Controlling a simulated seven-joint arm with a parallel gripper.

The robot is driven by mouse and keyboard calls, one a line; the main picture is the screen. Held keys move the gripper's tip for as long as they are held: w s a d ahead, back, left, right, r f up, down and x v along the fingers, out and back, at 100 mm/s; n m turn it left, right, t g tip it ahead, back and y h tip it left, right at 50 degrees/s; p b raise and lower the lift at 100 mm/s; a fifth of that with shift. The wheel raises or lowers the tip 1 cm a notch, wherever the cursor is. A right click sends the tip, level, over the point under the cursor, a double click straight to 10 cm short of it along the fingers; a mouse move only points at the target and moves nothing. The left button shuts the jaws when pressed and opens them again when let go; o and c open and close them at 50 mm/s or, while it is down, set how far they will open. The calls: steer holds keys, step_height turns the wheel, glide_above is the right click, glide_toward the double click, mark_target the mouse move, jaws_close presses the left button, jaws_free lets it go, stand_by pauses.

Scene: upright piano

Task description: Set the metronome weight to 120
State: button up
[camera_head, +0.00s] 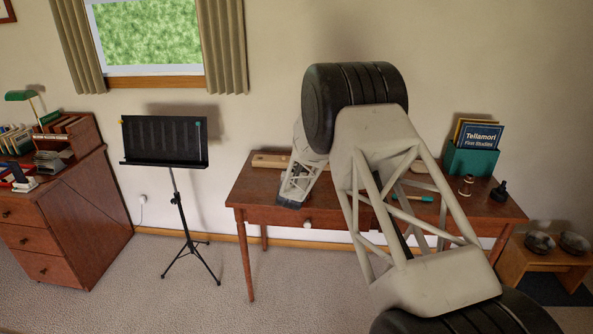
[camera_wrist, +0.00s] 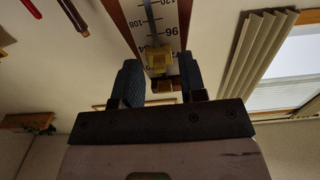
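In the wrist view, the metronome's pale scale (camera_wrist: 172,15) with dark numbers runs up from between my fingertips, framed by reddish wood. A thin grey rod lies along it. I can read 120 at the top edge, with 108 and 96 nearer my fingers. The brass weight (camera_wrist: 158,60) is on the rod, on my side of the 96 mark. My gripper (camera_wrist: 160,65) is open, with one dark finger on each side of the weight; a gap shows on the right, while contact on the left is unclear. In the head view, my arm hides the metronome.
The reddish desk (camera_head: 257,197) holds a long wooden box (camera_head: 270,160), a teal book holder (camera_head: 470,159), a small brown spool-like object (camera_head: 467,185) and a black object (camera_head: 500,192). A music stand (camera_head: 168,160) is to the left, with free floor between.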

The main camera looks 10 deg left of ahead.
steer(key=shift+w+f, duration=0.1)
steer(key=shift+w, duration=0.25)
steer(key=shift+c, duration=0.3)
jaws_close()
step_height(320, 180, down, 6)
steer(key=shift+r, duration=0.25)
steer(key=shift+o, duration=0.3)
jaws_free()
